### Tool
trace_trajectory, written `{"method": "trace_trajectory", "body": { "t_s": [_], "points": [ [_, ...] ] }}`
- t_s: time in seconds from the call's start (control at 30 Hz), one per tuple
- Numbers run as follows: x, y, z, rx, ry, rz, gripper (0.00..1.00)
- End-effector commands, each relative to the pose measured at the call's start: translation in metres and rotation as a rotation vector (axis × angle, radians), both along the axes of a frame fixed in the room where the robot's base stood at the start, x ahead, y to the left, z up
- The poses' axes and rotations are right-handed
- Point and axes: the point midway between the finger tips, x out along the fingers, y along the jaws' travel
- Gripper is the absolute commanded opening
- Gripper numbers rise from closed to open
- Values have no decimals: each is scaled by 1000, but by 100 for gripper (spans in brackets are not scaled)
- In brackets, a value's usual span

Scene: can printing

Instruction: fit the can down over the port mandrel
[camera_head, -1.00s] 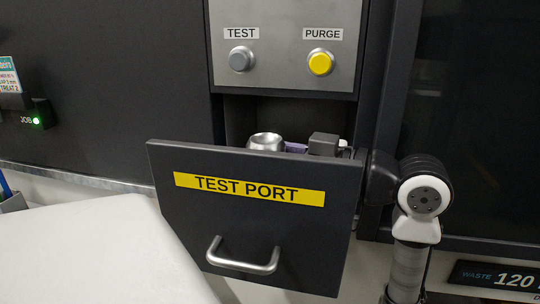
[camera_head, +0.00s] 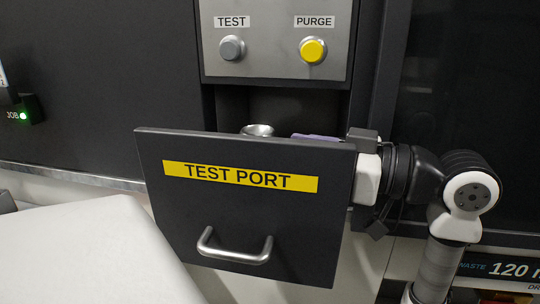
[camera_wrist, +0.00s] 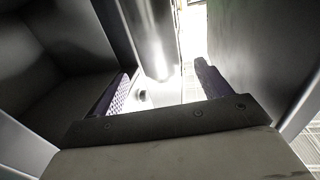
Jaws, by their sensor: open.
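The silver can (camera_head: 257,130) stands inside the open test port drawer. Only its rim and upper edge show over the drawer front, so its seating is hidden. The port mandrel is not visible in either view. My gripper (camera_wrist: 164,72) is open, its two purple-padded fingers spread apart. In the wrist view a shiny metal cylinder, seemingly the can (camera_wrist: 154,40), stands beyond and between the fingers, apparently clear of both pads. In the head view my gripper comes in from the right over the drawer's right edge, with a purple finger just right of the can.
The drawer front (camera_head: 240,215) has a yellow TEST PORT label and a metal handle (camera_head: 234,249). Above the recess are a grey TEST button (camera_head: 232,48) and a yellow PURGE button (camera_head: 312,50). The drawer's side walls are close around my gripper.

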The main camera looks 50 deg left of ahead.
Motion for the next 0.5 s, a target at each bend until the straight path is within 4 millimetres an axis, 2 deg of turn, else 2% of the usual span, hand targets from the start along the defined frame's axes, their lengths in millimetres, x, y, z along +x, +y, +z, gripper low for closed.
{"method": "trace_trajectory", "body": {
  "t_s": [0.2, 0.3, 0.5],
  "points": [
    [26, -42, -2, 1, 1, -3, 76],
    [34, -55, -1, 0, 0, -2, 76],
    [41, -68, 0, 0, 0, 0, 76]
  ]
}}
